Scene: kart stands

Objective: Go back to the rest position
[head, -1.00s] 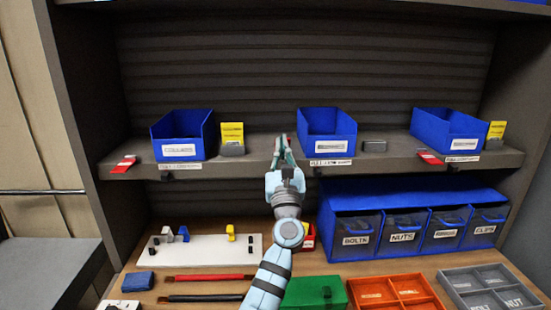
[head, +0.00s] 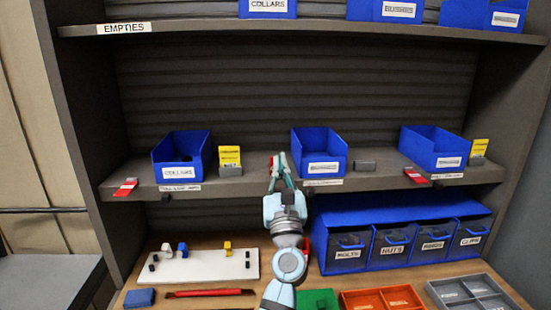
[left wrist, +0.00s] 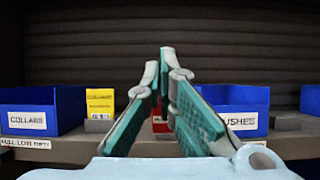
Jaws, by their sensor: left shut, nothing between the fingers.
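My left gripper (head: 280,157) is shut and empty. It points at the back wall, in front of the middle shelf, between the collars bin (head: 181,158) and the middle blue bin (head: 318,152). In the left wrist view its fingertips (left wrist: 166,58) meet at the centre. A small red thing (left wrist: 160,125) shows behind the fingers, with part of it hidden. My right gripper is not in view.
The middle shelf edge (head: 230,187) is close to the gripper. A blue bin (head: 432,148) stands on the right. Labelled drawers (head: 395,242), a white board (head: 200,265) and trays (head: 470,291) are below. An upper shelf (head: 300,28) holds more bins.

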